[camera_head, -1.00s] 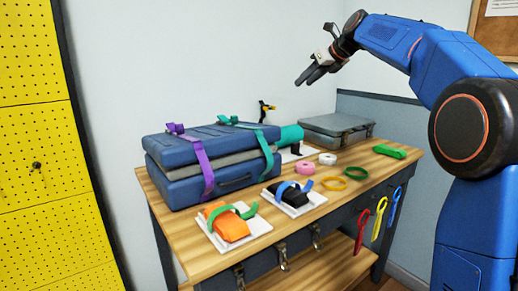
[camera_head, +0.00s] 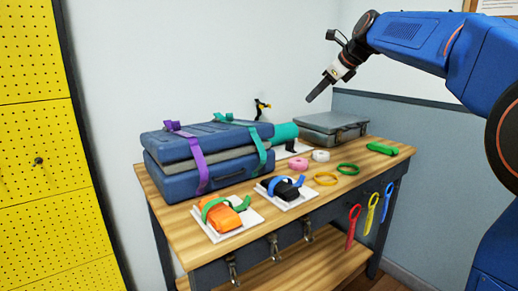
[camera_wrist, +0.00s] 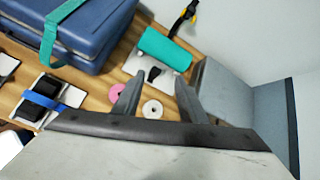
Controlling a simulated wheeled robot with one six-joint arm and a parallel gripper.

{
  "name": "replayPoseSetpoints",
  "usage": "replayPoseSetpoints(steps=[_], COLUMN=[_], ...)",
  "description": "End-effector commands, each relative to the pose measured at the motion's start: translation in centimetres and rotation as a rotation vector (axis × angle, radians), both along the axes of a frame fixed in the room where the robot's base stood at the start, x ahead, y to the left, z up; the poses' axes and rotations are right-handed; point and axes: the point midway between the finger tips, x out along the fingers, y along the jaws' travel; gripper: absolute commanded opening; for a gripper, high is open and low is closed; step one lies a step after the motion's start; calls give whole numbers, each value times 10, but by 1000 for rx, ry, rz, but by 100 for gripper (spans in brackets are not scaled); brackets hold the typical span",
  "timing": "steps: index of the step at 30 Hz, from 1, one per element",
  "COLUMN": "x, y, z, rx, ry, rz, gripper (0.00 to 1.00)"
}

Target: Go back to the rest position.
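My gripper (camera_head: 313,96) is in the air above the far right part of the workbench (camera_head: 330,208), pointing down and to the left in the head view. In the wrist view its two fingers (camera_wrist: 157,85) stand apart with nothing held between them. A white roll (camera_wrist: 152,108) and a pink roll (camera_wrist: 117,92) show beyond the fingers, well below them on the bench. My blue arm reaches in from the right of the head view.
Strapped blue suitcases (camera_head: 218,178), a grey case (camera_head: 333,127), a teal roll (camera_head: 285,132) and white trays with an orange bundle (camera_head: 222,216) and a black bundle (camera_head: 284,191) occupy the bench. A yellow pegboard (camera_head: 40,120) stands left. The air above the bench is clear.

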Motion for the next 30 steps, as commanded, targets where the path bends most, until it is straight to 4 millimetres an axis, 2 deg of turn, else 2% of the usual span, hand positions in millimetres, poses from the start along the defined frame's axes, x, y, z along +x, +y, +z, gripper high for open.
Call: replayPoseSetpoints(steps=[5, 14, 23, 30], x=[-61, -176, -292, -382], y=[-11, -34, -57, -76], z=[-27, -97, -184, -266], rx=[-205, -593, -942, -1179], ry=[-58, -142, -205, -245], rz=[158, 514, 925, 1295], gripper=[38, 38, 38, 38])
